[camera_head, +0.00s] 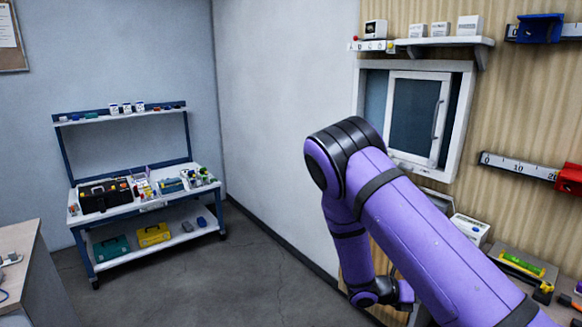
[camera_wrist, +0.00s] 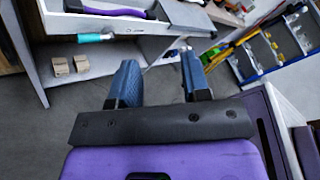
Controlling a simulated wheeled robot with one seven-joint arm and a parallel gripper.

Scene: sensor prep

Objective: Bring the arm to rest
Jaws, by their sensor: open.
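My purple arm reaches across the right side of the head view, bent at a black-banded joint. In that view my gripper is not clearly visible. In the wrist view my gripper (camera_wrist: 158,80) shows two blue-padded fingers standing well apart, with nothing between them. Past the fingers lie grey floor and the lower part of a white workbench (camera_wrist: 155,50). The fingers look clear of the bench, though the exact distance is hard to tell.
A blue-framed cart (camera_head: 150,208) with toolboxes stands at the back left. A table (camera_head: 22,245) edges in at the lower left. A windowed panel (camera_head: 415,115) and shelf (camera_head: 430,42) are on the right wall. The floor (camera_head: 220,270) between is clear. An open drawer (camera_wrist: 95,22) juts out in the wrist view.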

